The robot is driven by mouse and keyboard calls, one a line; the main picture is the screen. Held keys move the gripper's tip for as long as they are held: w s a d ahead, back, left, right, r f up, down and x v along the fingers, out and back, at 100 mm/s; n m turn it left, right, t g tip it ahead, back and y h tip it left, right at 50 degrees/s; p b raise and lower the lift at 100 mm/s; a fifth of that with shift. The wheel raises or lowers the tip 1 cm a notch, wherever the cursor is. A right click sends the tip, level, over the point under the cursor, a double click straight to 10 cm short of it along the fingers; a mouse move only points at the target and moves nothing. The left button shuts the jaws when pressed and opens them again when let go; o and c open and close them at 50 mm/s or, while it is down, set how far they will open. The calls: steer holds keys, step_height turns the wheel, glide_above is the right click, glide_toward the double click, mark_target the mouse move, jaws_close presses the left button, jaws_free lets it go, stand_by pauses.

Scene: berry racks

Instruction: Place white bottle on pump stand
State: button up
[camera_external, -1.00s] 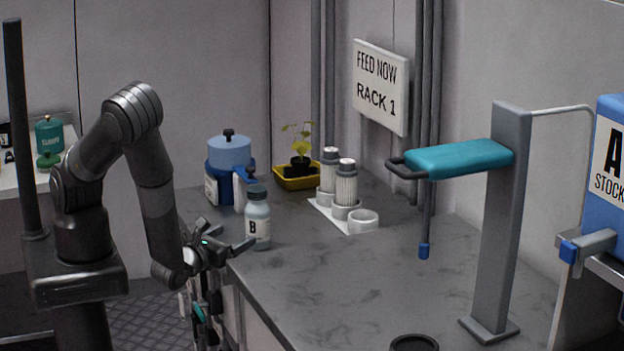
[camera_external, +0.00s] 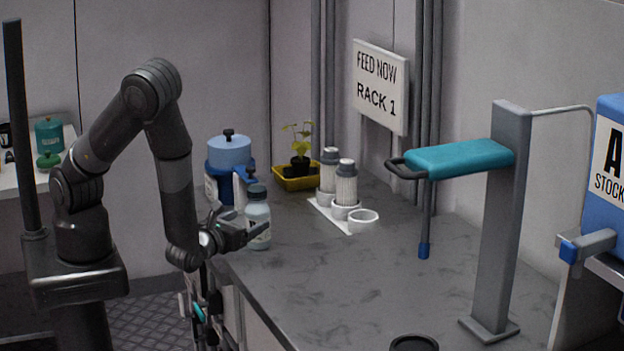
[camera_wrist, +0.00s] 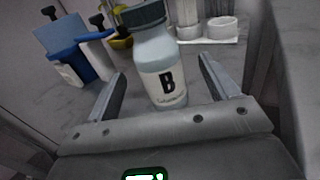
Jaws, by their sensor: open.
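The white bottle (camera_external: 258,215) with a dark cap and a "B" label stands upright on the grey counter near its left edge. In the wrist view the bottle (camera_wrist: 165,65) stands between the two fingers of my gripper (camera_wrist: 160,88), which is open, with a gap on both sides. In the external view my gripper (camera_external: 250,232) is level with the lower part of the bottle and partly hides it. The pump stand is not clearly identifiable. A grey post (camera_external: 502,220) with a teal arm (camera_external: 460,158) and a hanging blue-tipped tube stands at the right of the counter.
A blue pot-like container (camera_external: 228,155) stands behind the bottle. A yellow tray (camera_external: 297,183) with a plant, two ribbed cylinders (camera_external: 346,185) and an empty white ring holder (camera_external: 363,220) are further back. The middle of the counter (camera_external: 350,275) is clear. A dark ring (camera_external: 414,343) is at the front.

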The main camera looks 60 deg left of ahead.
mark_target(262, 214)
steer(key=shift+f, duration=0.85)
steer(key=shift+w+a+f, duration=0.1)
steer(key=shift+w, duration=0.05)
steer(key=shift+r+x, duration=0.2)
steer(key=shift+x, duration=1.6)
steer(key=shift+r+x, duration=0.2)
steer(key=shift+x, duration=1.55)
steer(key=shift+a, duration=0.2)
steer(key=shift+c, duration=0.4)
steer(key=c, duration=1.3)
steer(key=shift+r, duration=0.15)
